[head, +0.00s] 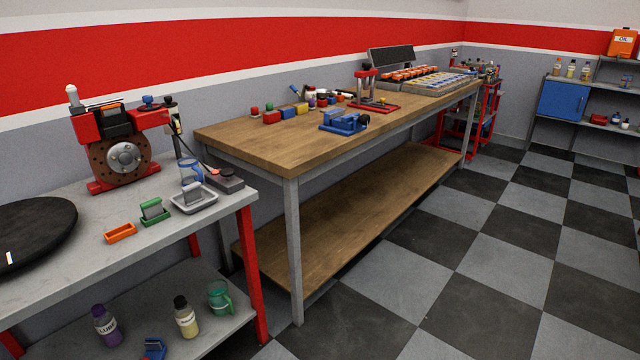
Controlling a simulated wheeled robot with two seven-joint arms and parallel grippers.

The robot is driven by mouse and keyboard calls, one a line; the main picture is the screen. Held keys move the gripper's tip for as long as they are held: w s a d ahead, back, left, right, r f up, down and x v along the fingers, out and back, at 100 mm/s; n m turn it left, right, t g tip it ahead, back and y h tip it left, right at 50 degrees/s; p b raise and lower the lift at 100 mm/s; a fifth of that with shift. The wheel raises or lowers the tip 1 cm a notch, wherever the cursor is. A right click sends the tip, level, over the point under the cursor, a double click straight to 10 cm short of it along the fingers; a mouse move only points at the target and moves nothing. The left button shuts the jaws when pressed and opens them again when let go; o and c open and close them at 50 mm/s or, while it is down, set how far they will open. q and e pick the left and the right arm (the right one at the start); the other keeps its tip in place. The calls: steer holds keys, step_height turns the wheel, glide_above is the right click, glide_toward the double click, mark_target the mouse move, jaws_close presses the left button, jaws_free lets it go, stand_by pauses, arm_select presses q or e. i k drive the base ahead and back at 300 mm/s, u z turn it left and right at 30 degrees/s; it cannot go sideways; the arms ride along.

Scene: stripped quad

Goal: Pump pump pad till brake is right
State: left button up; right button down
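A brake rig stands on the grey bench at the left, with a brown brake disc (108,164), a grey hub and a red caliper (86,128) on a red foot. A black block sits in the caliper top, and a white-capped part and a blue knob (150,101) rise above it. A dark pad on a grey base (225,180) lies right of the rig at the bench edge; it may be the pump pad. A thin orange and dark rod ends near it. Neither of my grippers is in view.
A clear blue-handled jug (190,171), a pale tray (194,200), a green holder (154,211) and an orange tray (120,233) share the grey bench (75,267). A black round disc (35,235) covers its left. A wooden workbench (262,144) stands behind; the checkered floor is clear.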

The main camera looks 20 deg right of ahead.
mark_target(227, 172)
steer(key=z, duration=0.7)
steer(key=i, duration=0.95)
steer(key=u, duration=0.8)
steer(key=i, duration=0.45)
steer(key=u, duration=0.55)
